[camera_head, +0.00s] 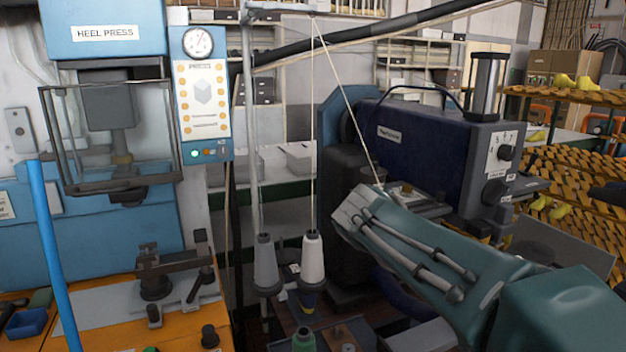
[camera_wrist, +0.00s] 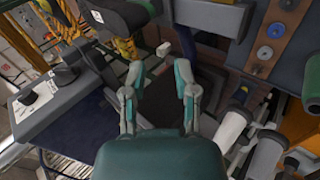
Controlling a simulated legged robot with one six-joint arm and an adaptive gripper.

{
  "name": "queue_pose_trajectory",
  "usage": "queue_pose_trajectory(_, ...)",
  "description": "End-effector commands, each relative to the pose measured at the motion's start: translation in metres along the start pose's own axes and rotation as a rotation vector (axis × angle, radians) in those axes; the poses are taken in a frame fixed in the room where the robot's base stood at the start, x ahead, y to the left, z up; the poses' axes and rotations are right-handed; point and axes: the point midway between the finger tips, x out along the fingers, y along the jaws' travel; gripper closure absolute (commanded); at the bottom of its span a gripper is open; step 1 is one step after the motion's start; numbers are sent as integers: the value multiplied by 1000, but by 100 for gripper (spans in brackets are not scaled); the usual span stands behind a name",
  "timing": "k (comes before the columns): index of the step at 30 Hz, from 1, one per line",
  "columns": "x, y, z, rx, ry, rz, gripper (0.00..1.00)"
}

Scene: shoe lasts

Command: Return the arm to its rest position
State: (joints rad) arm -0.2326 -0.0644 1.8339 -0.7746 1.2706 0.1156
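My gripper (camera_wrist: 160,78) shows in the wrist view with its two green-and-grey fingers spread apart. Nothing is between the fingers; behind them is a dark surface. In the head view my green arm reaches in from the lower right, in front of the dark blue sewing machine (camera_head: 425,150). I cannot make out the gripper's fingers in the head view. Whether any part of the arm touches the machine cannot be told.
White and grey thread cones (camera_head: 313,258) stand left of my arm, with thread running up a thin stand. A blue heel press (camera_head: 110,30) is at the left. A rack of yellow shoe lasts (camera_head: 575,165) is at the right. The wrist view shows cones (camera_wrist: 229,130) close by on the right.

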Motion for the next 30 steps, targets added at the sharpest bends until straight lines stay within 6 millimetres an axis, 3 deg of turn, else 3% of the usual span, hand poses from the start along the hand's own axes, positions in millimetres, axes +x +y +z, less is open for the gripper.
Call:
queue_pose_trajectory(3, 0, -9, 31, 45, 19, -92, 62)
queue_pose_trajectory(15, -4, -60, 115, 221, 111, -379, 62)
queue_pose_trajectory(24, -8, -104, 162, 389, 199, -558, 62)
queue_pose_trajectory(30, -8, -122, 175, 463, 238, -622, 62)
